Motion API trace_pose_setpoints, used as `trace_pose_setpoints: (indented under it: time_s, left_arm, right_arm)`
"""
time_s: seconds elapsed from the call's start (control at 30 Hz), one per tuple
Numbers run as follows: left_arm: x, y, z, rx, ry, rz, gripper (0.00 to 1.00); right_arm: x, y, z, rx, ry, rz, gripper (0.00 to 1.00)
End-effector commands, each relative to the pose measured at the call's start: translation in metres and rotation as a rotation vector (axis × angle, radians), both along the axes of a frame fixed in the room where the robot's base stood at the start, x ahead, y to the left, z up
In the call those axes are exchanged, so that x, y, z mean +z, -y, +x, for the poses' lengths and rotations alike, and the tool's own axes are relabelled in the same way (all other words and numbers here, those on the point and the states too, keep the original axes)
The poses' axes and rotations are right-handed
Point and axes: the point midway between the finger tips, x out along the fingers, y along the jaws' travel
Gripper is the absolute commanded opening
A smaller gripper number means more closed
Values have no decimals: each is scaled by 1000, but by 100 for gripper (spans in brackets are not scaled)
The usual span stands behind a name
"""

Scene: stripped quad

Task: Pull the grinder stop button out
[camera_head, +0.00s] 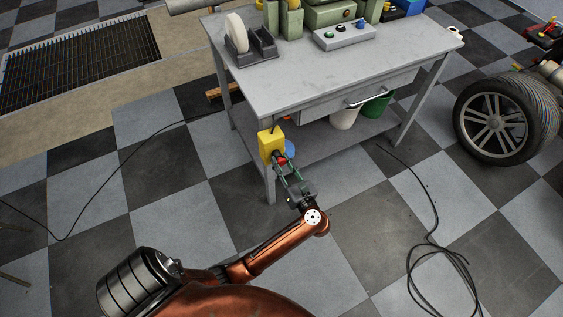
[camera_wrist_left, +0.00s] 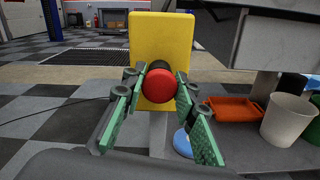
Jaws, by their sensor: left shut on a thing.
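The grinder stop button (camera_wrist_left: 160,86) is a round red mushroom button on a yellow box (camera_head: 271,143). The box sits at the front left leg of the grey workbench. My left gripper (camera_head: 282,165) reaches up to the front of the box. In the left wrist view my left gripper (camera_wrist_left: 160,92) has its green-padded fingers on both sides of the red button, shut on it. A dark collar shows behind the red head. The fingers hide most of the button in the head view. My right gripper is in neither view.
The workbench (camera_head: 300,80) carries a grinder and a control box (camera_head: 344,36). Under it are a white bucket (camera_head: 345,117), a green bucket (camera_head: 377,105) and an orange tray (camera_wrist_left: 232,108). A wheel (camera_head: 505,118) stands right. Black cable (camera_head: 440,262) lies on the checkered floor.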

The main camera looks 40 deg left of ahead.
Motion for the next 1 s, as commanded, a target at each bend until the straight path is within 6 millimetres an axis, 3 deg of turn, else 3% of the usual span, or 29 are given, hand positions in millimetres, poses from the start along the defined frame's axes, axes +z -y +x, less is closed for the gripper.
trace_pose_setpoints:
  time_s: [0.53,0.57,0.8,1.0]
  left_arm:
    - [-2,12,-6,1,-3,-3,0]
    - [-2,12,-6,1,-3,-3,28]
    - [-1,12,-5,0,-2,-1,44]
    - [-1,11,-5,0,-1,-1,46]
  right_arm:
    - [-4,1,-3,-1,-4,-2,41]
    - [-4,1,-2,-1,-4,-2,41]
    - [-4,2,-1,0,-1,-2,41]
    - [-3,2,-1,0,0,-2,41]
